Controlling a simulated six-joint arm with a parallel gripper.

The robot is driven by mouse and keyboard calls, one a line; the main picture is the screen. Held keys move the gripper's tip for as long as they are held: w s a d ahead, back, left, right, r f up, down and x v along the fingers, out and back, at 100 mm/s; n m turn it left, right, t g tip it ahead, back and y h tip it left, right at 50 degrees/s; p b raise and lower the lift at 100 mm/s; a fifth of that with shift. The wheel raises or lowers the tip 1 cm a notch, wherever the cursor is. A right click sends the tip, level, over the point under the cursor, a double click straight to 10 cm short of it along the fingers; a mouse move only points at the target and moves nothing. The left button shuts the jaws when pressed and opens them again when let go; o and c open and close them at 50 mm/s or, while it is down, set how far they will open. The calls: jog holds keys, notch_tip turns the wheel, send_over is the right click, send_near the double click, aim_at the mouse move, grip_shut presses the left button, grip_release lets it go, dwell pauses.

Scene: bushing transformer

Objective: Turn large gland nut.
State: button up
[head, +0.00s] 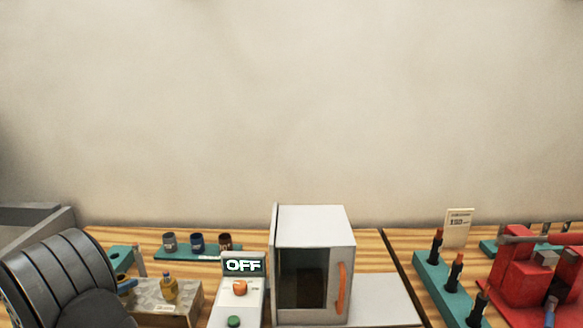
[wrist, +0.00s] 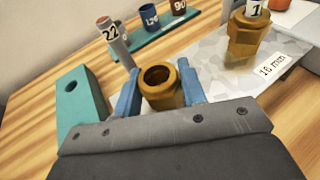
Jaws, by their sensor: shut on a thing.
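A hollow brass gland nut (wrist: 160,82) with a dark round opening sits between the two blue fingers of my gripper (wrist: 160,90) in the wrist view. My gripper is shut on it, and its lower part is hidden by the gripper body. No size label on this nut shows. A second brass gland (wrist: 248,38) with a numbered top stands apart at the upper right, on a grey speckled block marked 16 mm (wrist: 215,60). In the head view this gland (head: 169,289) shows to the right of my dark wrist, which covers much of the held nut.
A teal block with a hole (wrist: 80,100) and a cylinder marked 22 (wrist: 118,45) stand left of the fingers. Several labelled cups (head: 197,242) stand behind. A control box reading OFF (head: 238,295) and a white oven-like cabinet (head: 315,240) stand to the right.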

jog(key=shift+m+g+h, duration=0.3)
jog(key=shift+m+h, duration=0.1)
jog(key=shift+m+g+h, duration=0.7)
jog(key=shift+m+h, duration=0.2)
jog(key=shift+h, duration=0.1)
jog(key=shift+m+g+h, duration=1)
jog(key=shift+m, duration=0.1)
jog(key=o, duration=1.9)
jog(key=shift+v, duration=3)
